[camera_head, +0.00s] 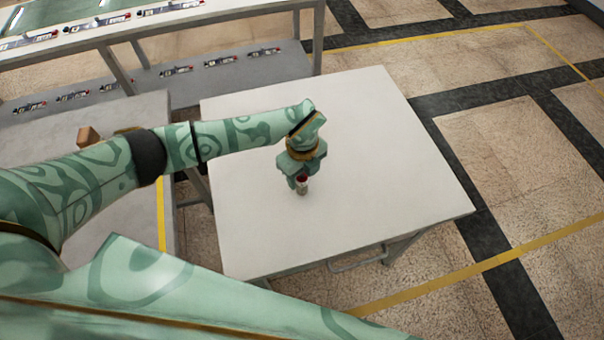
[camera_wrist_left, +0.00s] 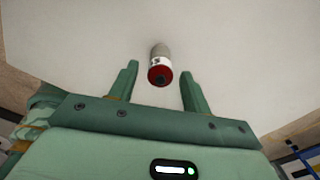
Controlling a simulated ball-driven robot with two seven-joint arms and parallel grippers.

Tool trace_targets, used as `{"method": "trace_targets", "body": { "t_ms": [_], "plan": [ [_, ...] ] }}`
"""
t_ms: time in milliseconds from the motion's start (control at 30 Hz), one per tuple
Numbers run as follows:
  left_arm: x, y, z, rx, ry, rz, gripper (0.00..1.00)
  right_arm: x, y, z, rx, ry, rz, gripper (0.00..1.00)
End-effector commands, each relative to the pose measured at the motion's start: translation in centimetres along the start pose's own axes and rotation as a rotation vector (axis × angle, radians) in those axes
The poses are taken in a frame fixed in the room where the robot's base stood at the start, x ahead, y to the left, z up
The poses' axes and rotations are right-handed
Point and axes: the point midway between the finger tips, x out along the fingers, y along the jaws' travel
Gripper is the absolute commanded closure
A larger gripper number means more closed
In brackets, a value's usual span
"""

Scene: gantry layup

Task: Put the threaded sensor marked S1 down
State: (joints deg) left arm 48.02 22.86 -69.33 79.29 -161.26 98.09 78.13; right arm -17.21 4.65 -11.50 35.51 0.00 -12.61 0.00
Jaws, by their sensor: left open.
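The threaded sensor (camera_head: 302,186) stands on the white table (camera_head: 400,150), with a red top and a pale body. In the left wrist view the sensor (camera_wrist_left: 160,66) shows its red end with a dark centre towards me, and a grey and white body beyond. My left gripper (camera_head: 297,180) is over the table right at the sensor. In the left wrist view its two fingers (camera_wrist_left: 156,84) are open, with clear gaps on both sides of the sensor. The S1 marking is too small to read. My right gripper is not in view.
The white table is otherwise bare, with free room all around the sensor. A grey surface with a brown block (camera_head: 88,136) lies to the left. A rack at the back left holds several small parts on its lower shelf (camera_head: 250,68).

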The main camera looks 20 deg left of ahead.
Motion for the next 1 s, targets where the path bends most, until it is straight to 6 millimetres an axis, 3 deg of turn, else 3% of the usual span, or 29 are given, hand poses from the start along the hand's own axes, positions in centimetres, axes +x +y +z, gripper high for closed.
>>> {"method": "trace_targets", "body": {
  "t_ms": [200,433,600,900,1000],
  "plan": [
    [-5.5,-0.1,0.1,0.001,-0.005,-0.007,0.52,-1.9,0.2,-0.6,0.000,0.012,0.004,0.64],
    [-9.9,-0.1,0.1,0.000,-0.003,-0.005,0.52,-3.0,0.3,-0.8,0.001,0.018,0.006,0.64],
    [-11.2,0.0,0.1,0.000,-0.002,-0.002,0.52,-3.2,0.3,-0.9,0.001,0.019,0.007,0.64],
    [-11.2,0.0,0.0,0.001,0.000,-0.002,0.52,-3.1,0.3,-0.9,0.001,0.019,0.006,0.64],
    [-10.8,-0.2,-1.5,0.042,0.057,-0.021,0.52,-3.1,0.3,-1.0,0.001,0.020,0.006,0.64]
  ]
}}
